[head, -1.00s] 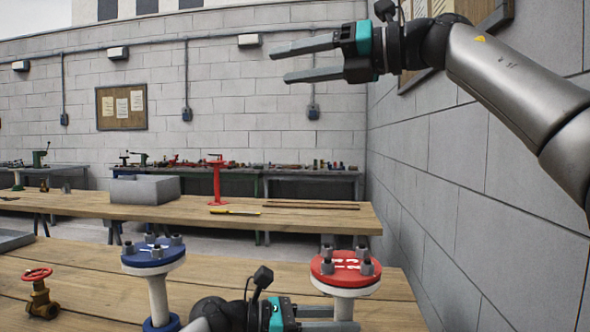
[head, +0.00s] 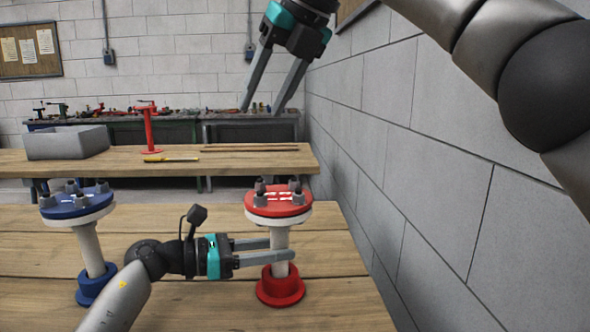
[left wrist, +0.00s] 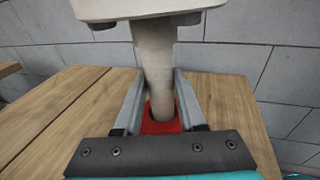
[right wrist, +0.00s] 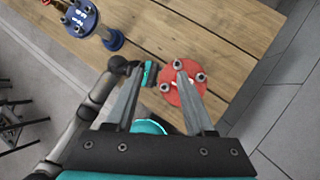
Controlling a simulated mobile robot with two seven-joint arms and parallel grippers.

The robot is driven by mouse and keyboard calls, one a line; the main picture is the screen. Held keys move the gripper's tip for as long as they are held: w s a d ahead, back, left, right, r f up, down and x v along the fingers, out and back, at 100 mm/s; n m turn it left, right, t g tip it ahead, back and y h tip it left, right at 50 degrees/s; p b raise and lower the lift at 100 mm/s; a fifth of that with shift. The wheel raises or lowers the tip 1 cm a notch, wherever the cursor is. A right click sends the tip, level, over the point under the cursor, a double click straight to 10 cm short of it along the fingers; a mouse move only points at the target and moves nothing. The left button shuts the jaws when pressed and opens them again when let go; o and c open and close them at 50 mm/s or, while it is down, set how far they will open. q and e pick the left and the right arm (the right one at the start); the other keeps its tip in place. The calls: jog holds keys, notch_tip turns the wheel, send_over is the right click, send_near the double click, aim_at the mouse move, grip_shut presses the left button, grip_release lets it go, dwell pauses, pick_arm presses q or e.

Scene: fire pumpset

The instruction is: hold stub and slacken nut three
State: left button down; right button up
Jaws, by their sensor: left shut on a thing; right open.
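The red stub stands on the near bench, with a red flange (head: 279,206), a pale pipe (head: 280,240) and a red base (head: 280,291). Several grey nuts sit around the flange top, which has white markings too small to read. My left gripper (head: 283,249) is shut on the pipe below the flange; the left wrist view shows a finger on each side of the pipe (left wrist: 157,70). My right gripper (head: 262,110) is open and empty, above the flange and pointing down. In the right wrist view the red flange (right wrist: 176,93) lies beyond the fingertips, apart from them.
A blue-flanged stub (head: 78,205) stands to the left on the same bench. The bench behind holds a grey box (head: 68,143), a yellow-handled tool (head: 170,159) and a red stand (head: 149,128). A block wall (head: 430,190) runs close along the right.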

aim_at(294, 181)
jog(key=d+f+m+h, duration=0.2)
jog(key=d+m+h, duration=0.15)
jog(key=d, duration=0.25)
jog(key=shift+n+h, duration=0.25)
jog(key=shift+n, duration=0.2)
jog(key=x, duration=1.1)
jog(key=shift+w+a+f, duration=0.1)
jog(key=shift+a+f, duration=0.2)
jog(key=shift+f, duration=0.1)
grip_shut()
